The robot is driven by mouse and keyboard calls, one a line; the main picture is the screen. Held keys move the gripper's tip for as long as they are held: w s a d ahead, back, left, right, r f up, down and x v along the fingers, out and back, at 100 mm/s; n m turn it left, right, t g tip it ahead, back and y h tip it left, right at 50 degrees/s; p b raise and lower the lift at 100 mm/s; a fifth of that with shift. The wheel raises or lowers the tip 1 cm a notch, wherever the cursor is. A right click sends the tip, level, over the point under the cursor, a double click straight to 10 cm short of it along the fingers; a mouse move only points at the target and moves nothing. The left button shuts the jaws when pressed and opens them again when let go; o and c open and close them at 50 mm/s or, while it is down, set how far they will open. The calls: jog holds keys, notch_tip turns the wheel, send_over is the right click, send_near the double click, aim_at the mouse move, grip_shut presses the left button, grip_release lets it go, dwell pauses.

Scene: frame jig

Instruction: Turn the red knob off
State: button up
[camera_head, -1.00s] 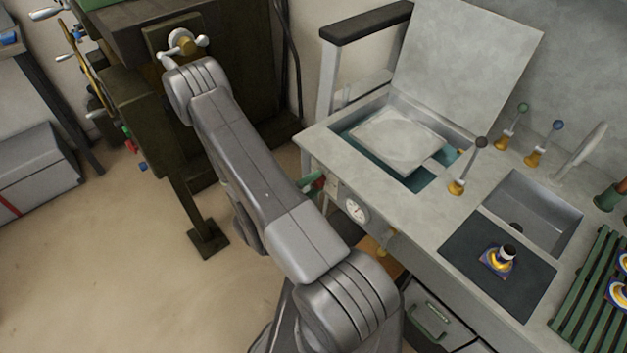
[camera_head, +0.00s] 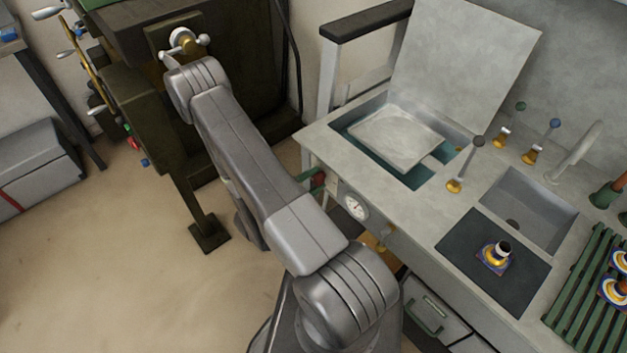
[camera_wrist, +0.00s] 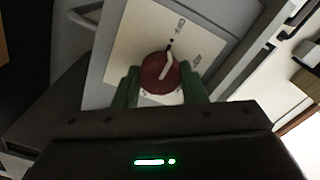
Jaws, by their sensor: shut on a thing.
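The red knob (camera_wrist: 153,82) is round and sits on a pale label plate (camera_wrist: 134,48) with dark marks. A white pointer line on its face runs up towards the mark at the top of the plate. My gripper (camera_wrist: 160,73) has one green finger on each side of the knob and is shut on it. In the head view the red knob (camera_head: 319,178) shows at the left end of the bench front, partly hidden by my arm. The green fingers show beside it there.
A round gauge (camera_head: 355,206) is on the bench front, right of the knob. The bench (camera_head: 437,203) carries an open-lidded basin (camera_head: 352,141), levers and a sink (camera_head: 541,197). A dark machine (camera_head: 222,125) stands at left. Floor between is clear.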

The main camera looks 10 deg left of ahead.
jog(key=o, duration=1)
jog(key=b+v, duration=0.1)
jog(key=v, duration=1.2)
jog(key=shift+s+a, duration=0.25)
jog(key=shift+s, duration=0.05)
jog(key=shift+p+x, duration=0.5)
jog(key=shift+x, duration=6.35)
